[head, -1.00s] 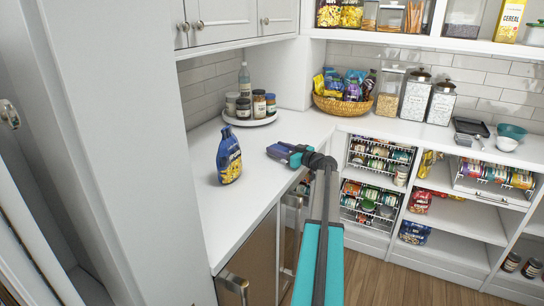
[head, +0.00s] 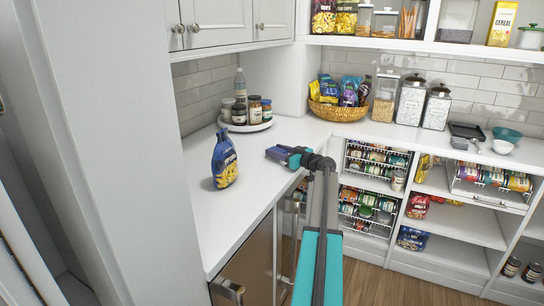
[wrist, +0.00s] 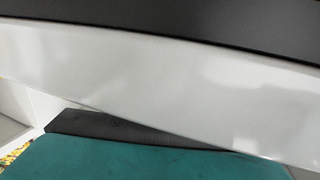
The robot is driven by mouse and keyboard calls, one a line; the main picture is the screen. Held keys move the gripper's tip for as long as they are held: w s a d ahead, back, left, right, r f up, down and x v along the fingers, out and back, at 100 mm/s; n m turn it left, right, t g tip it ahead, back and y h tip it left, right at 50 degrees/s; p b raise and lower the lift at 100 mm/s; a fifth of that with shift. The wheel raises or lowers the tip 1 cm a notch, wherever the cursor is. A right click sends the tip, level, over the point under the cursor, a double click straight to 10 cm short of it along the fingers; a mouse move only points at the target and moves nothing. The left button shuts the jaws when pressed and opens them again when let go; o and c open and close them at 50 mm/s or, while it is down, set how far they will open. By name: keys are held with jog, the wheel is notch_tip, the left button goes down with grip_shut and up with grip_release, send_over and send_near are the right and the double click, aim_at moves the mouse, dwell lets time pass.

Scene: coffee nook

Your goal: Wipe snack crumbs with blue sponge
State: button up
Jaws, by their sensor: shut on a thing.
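My gripper (head: 282,154) is over the white counter (head: 215,245), near its front edge and right of the blue snack bag (head: 225,160). It is shut on a small blue piece at its tip, which looks like the blue sponge (head: 274,152). The sponge is low, at or close to the counter top; I cannot tell whether it touches. The snack bag stands upright. No crumbs can be made out. The wrist view shows a teal surface and dark and pale bands close up, with the sponge not clear.
A round tray (head: 258,128) of jars stands in the back corner. A wicker basket (head: 338,111) of snacks and tall canisters (head: 411,103) stand along the back counter. Wall cabinets (head: 226,22) hang above. The counter between bag and gripper looks clear.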

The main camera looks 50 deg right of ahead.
aim_at(274, 160)
jog(key=shift+f+b, duration=0.1)
jog(key=shift+b, duration=0.25)
jog(key=shift+s+a, duration=0.1)
jog(key=shift+s+a+b, duration=0.15)
jog(key=shift+a+b, duration=0.5)
jog(key=shift+a, duration=0.1)
jog(key=shift+s+a+b, duration=0.15)
jog(key=shift+a+b, duration=0.45)
jog(key=shift+a, duration=0.1)
jog(key=shift+s+a+r, duration=0.1)
jog(key=shift+a+r, duration=0.1)
jog(key=shift+a, duration=0.2)
jog(key=shift+a+b, duration=0.1)
jog(key=shift+b, duration=0.25)
jog(key=shift+s+a+f+b, duration=0.1)
jog(key=shift+s+a+b, duration=0.15)
jog(key=shift+a+b, duration=0.55)
jog(key=shift+s+a+f+b, duration=0.1)
jog(key=shift+s+a+b, duration=0.3)
jog(key=shift+a, duration=0.65)
jog(key=shift+w, duration=0.15)
